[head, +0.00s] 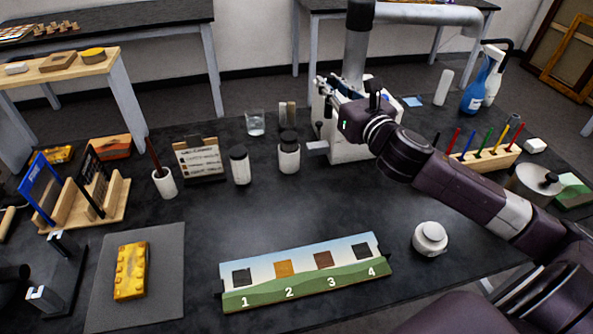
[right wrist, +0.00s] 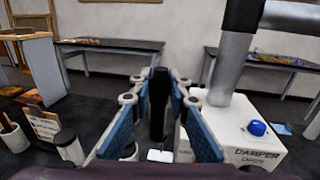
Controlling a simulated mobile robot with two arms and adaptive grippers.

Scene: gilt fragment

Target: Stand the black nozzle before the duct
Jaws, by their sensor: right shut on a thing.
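The black nozzle (right wrist: 158,108) is upright between the blue pads of my right gripper (right wrist: 160,95) in the right wrist view. The gripper is shut on it. The duct (head: 357,48) is a grey pipe that rises behind the gripper and bends right. In the right wrist view the duct (right wrist: 230,70) is right of the nozzle, apart from it. My left gripper is not in view.
The white damper box (right wrist: 240,130) has a blue knob (right wrist: 257,128). Jars (head: 289,155) and a glass (head: 255,123) stand left of it. A numbered strip (head: 300,292), a yellow brick (head: 131,271) and a round white pot (head: 430,238) are nearer. The middle tabletop is clear.

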